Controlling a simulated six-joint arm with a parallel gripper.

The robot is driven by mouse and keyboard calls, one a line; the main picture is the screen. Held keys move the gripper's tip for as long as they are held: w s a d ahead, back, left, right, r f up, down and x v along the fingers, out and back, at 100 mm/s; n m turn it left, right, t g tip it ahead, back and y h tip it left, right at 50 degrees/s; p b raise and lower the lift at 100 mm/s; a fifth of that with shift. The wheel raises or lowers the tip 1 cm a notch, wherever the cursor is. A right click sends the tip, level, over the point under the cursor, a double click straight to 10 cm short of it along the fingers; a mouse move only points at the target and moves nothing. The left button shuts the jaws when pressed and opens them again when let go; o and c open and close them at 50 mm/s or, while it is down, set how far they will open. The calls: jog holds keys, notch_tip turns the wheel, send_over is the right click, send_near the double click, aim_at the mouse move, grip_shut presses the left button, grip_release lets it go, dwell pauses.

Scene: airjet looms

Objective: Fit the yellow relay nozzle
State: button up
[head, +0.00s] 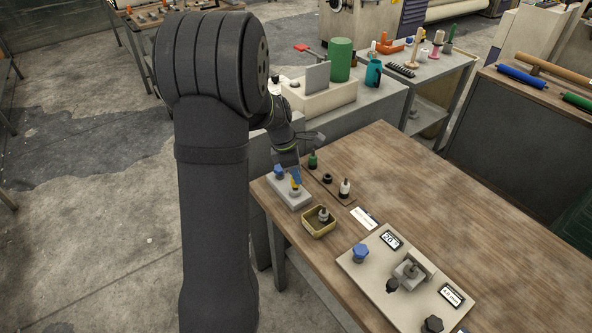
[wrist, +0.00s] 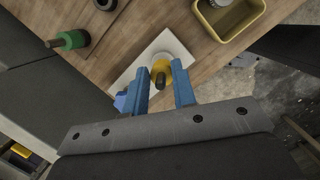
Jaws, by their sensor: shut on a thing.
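The yellow relay nozzle (wrist: 160,66), with a dark tip, sits between the two blue fingers of my gripper (wrist: 163,84), which is shut on it. A pale plate (wrist: 174,42) lies under or just behind it; a blue knob (wrist: 121,101) stands at the plate's left end. In the head view the nozzle (head: 297,190) shows as a small yellow patch at the plate (head: 291,201), below my gripper (head: 294,181). The blue knob there (head: 279,172) is beside the fingers. I cannot tell whether the nozzle touches the plate or is seated in it.
A yellow tray (head: 316,234) with a grey part stands right of the plate. A green-bodied part (head: 312,160), a black ring (head: 327,179) and a white-bodied part (head: 345,187) stand behind. A panel (head: 374,285) with two displays and knobs lies at front right. The table's right side is clear.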

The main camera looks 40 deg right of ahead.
jog(key=shift+x, duration=0.8)
jog(key=o, duration=1.1)
jog(key=shift+w+a, duration=0.1)
jog(key=shift+a, duration=0.05)
jog(key=v, duration=1.7)
jog(key=shift+a+r, duration=0.15)
jog(key=x, duration=1.7)
jog(key=shift+f, duration=0.25)
jog(key=shift+r, duration=0.2)
jog(key=shift+r, duration=0.1)
